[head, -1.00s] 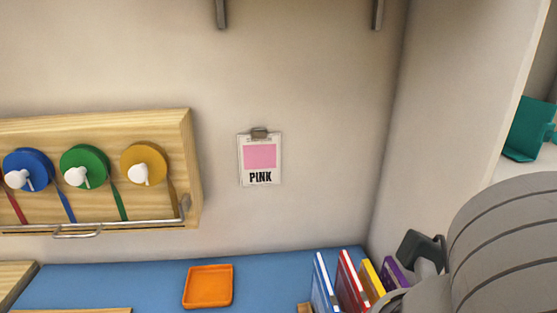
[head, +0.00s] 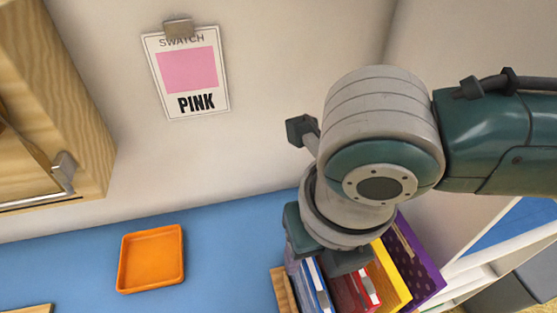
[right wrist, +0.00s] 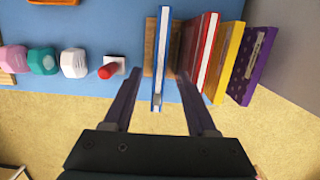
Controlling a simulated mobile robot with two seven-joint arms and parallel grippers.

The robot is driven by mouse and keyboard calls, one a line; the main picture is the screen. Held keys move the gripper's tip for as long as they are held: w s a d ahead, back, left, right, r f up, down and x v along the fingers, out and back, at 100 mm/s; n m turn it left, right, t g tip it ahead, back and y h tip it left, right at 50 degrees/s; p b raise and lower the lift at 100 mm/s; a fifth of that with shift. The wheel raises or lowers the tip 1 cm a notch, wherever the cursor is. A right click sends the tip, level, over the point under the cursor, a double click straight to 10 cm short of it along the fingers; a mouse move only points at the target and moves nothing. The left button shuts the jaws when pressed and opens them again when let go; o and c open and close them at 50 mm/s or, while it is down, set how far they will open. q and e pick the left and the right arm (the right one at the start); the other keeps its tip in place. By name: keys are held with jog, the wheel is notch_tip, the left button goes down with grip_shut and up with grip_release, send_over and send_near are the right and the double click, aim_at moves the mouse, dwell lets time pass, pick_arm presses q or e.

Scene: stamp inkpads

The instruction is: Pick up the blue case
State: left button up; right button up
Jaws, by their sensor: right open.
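The blue case (head: 312,287) stands upright on the blue tabletop, at the left end of a row of cases, partly hidden by my right gripper (head: 325,258). In the right wrist view, the blue case (right wrist: 161,60) shows as a thin, light slab with blue edges. My right gripper (right wrist: 154,78) is open there, one finger on each side of the case's near end. I see gaps between the fingers and the case, with no clear contact. My left gripper is not in view.
Red (right wrist: 206,50), yellow (right wrist: 226,60) and purple (right wrist: 249,65) cases stand close to the right of it. A wooden piece (head: 282,290) is at its left. A red-handled stamp (right wrist: 110,70) stands farther left. An orange tray (head: 151,258) lies on the table.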

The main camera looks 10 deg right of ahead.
aim_at(310, 263)
jog(key=f, duration=0.2)
jog(key=w+f, duration=0.1)
jog(key=f, duration=0.1)
jog(key=shift+f, duration=0.4)
jog(key=shift+c, duration=0.3)
grip_shut()
dwell(0.8)
